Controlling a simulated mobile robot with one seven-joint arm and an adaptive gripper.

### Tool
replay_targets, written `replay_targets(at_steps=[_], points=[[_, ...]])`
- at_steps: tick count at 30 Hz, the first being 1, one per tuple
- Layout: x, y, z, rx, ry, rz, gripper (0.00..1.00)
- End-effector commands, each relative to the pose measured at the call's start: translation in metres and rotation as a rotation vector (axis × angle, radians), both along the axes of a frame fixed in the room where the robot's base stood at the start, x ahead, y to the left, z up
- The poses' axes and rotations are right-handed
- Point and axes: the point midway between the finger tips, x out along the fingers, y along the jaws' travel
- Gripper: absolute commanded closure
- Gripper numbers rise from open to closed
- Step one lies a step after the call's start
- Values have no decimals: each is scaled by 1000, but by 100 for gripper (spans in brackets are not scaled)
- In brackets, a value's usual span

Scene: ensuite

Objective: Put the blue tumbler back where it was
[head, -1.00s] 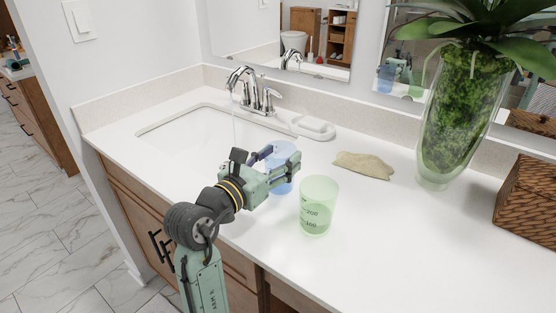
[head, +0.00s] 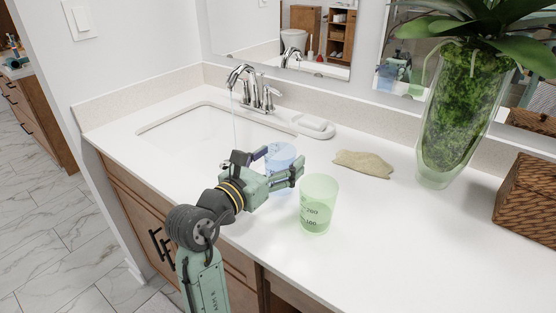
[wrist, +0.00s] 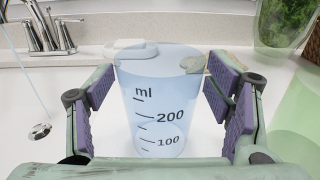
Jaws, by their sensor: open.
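The blue tumbler (head: 281,158) stands upright on the white counter, just right of the sink and partly hidden behind my gripper in the head view. My gripper (head: 279,166) is open around it. In the wrist view the tumbler (wrist: 156,105) stands between the two purple-padded fingers (wrist: 170,105), with a visible gap on each side. Its printed ml scale faces the wrist camera.
A green tumbler (head: 319,204) stands close to the right of my gripper. A running faucet (head: 250,88), a soap dish (head: 311,126), a folded beige cloth (head: 363,164), a plant vase (head: 450,120) and a wicker basket (head: 527,195) are around. The front right counter is clear.

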Motion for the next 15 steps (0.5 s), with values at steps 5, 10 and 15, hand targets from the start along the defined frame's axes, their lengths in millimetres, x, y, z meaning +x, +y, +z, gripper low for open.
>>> replay_targets(at_steps=[5,10,15], points=[[-6,5,2,-2,-1,2,27],[-32,25,2,-1,-2,5,27],[-62,47,3,0,-2,5,27]])
